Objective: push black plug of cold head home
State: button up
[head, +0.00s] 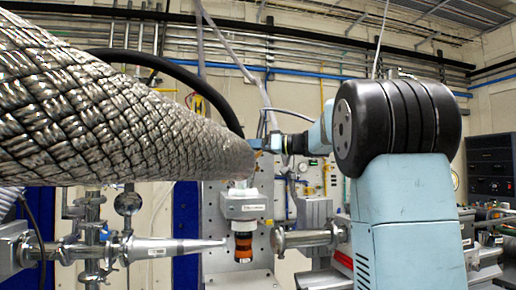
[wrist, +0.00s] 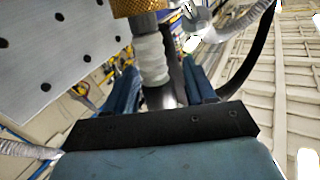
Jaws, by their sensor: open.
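The cold head (head: 243,205) hangs in the middle of the head view, a pale metal block with an orange and black lower part. Its upper part is hidden behind the large braided hose. My gripper (head: 262,143) comes in from the right, above the block, by the braided hose's end. In the wrist view my open gripper (wrist: 162,72) has a blue finger on each side. A white ribbed piece (wrist: 152,55) under a gold knurled collar shows between them, with a dark cylindrical part (wrist: 160,97) nearer the palm. I cannot tell whether that part is the black plug, or whether anything touches.
The braided metal hose (head: 110,110) fills the upper left of the head view. A black hose (head: 190,72) arcs behind it. Metal pipework (head: 150,248) with a cone stands lower left. In the wrist view a perforated plate (wrist: 60,50) is close on the left.

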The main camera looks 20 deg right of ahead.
jog(key=v, duration=1.3)
jog(key=shift+s+d, duration=0.2)
jog(key=shift+d, duration=0.1)
jog(key=s+a+f+m+g+h, duration=0.55)
jog(key=s+a+f, duration=0.8)
jog(key=f, duration=0.45)
jog(key=s+f+m+h, duration=0.3)
jog(key=s+f+h, duration=0.5)
jog(key=s+f, duration=0.7)
jog(key=shift+s+d+f+m+h, duration=0.2)
jog(key=shift+s+f+m+h, duration=0.15)
jog(key=shift+f, duration=0.15)
